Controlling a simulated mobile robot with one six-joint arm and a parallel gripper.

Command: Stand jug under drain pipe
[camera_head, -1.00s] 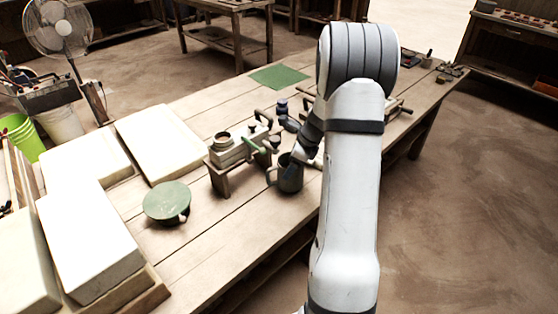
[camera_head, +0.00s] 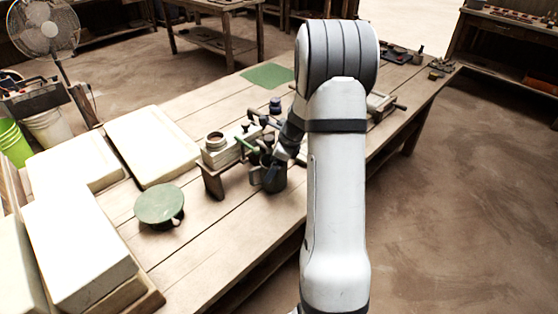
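A dark grey jug (camera_head: 275,183) stands upright on the wooden table, close to the front right of the press. My gripper (camera_head: 271,175) is at the jug, overlapping its near side and upper part. It is small and dark against the jug, so I cannot tell whether its fingers are open or closed on it. The jug's handle is hard to make out behind the gripper. The press (camera_head: 222,155) is a pale block with a round collar on a wooden stand. A green pipe-like part (camera_head: 247,146) sticks out at its right end, near the jug; its outlet is not clear.
A round green turntable (camera_head: 159,204) stands left of the press on the wooden table (camera_head: 222,232). Large white slabs (camera_head: 75,245) fill the table's left end. A green mat (camera_head: 267,76) lies at the back. Bare planks lie in front of the press.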

